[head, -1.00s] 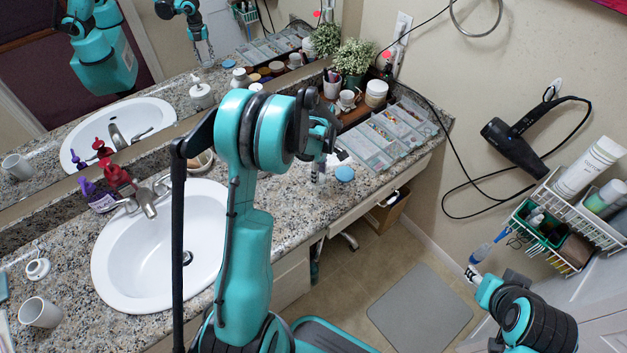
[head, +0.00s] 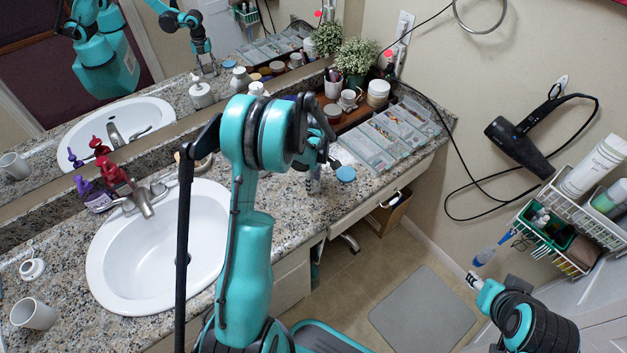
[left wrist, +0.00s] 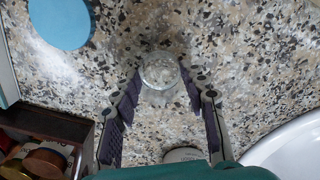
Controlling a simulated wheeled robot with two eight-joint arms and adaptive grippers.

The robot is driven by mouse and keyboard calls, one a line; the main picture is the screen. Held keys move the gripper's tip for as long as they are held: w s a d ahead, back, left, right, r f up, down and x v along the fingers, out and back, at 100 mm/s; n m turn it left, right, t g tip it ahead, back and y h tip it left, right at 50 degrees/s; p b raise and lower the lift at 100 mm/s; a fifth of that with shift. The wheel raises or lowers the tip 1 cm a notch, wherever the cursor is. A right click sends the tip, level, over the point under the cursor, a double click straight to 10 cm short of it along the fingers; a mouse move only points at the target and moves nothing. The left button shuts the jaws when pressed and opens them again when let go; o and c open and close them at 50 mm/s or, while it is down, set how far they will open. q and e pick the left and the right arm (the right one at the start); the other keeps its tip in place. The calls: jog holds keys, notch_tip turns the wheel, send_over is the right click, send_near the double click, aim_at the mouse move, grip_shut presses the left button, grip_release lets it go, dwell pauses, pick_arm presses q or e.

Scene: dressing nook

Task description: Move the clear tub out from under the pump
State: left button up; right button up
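The clear tub (left wrist: 160,74) is a small round see-through pot on the speckled counter in the left wrist view. My left gripper (left wrist: 161,78) is open, with one fingertip on each side of the tub. The tips are close to its wall; I cannot tell if they touch. In the head view my left gripper (head: 322,163) is over the counter, partly hidden by its own arm. A white pump bottle (head: 200,95) shows in the mirror; the real one is mostly hidden behind my left arm.
A blue disc (head: 345,174) lies beside the left gripper. A clear divided organizer (head: 395,137) and a brown tray with jars (head: 352,117) stand to the right. The sink (head: 150,250) is to the left. A wire rack (head: 575,215) and blue brush (head: 490,248) are near my right arm.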

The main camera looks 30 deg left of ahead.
pick_arm(q)
jog(key=shift+o, duration=1.2)
jog(key=shift+r, duration=0.2)
jog(key=s+d+r+m+t+p, duration=0.1)
jog(key=s+d+r+m+p, duration=0.1)
jog(key=r, duration=0.7)
jog(key=s+d+r+m+p, duration=0.1)
jog(key=d+r+m+p, duration=0.1)
jog(key=r, duration=0.7)
jog(key=s+d+r+m+t, duration=0.3)
jog(key=s+d+m, duration=0.2)
jog(key=s+m, duration=0.2)
jog(key=s+d+r+m+t, duration=0.3)
jog(key=s+d+m, duration=0.3)
jog(key=s+m, duration=0.2)
jog(key=shift+s+d+r+m, duration=0.25)
jog(key=shift+s+r+m, duration=0.05)
jog(key=shift+s+r, duration=0.3)
